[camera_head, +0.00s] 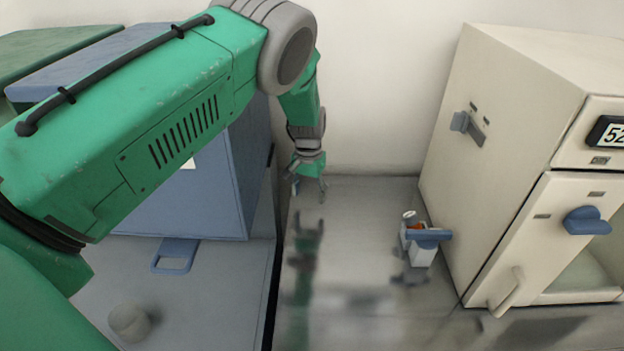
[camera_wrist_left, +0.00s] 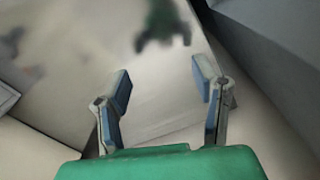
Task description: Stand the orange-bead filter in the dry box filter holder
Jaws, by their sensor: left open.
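My left gripper (camera_head: 308,190) hangs at the back of the steel bench, near the wall, with its fingers apart. In the left wrist view its two padded fingers (camera_wrist_left: 162,88) are spread with nothing between them. A small piece with an orange patch (camera_head: 415,227), a blue bar and a white lower part stands on the bench, to the right of and nearer than the gripper, beside the cream cabinet (camera_head: 500,150). The orange patch may be the filter's beads; I cannot tell filter from holder at this size. My right gripper is not in view.
The cream cabinet has a display reading 52, a blue knob and a glass door. A blue box (camera_head: 205,205) stands at the left, with a flat blue loop (camera_head: 174,268) before it and a grey cylinder (camera_head: 130,322) nearer. The middle of the bench (camera_head: 350,270) is clear.

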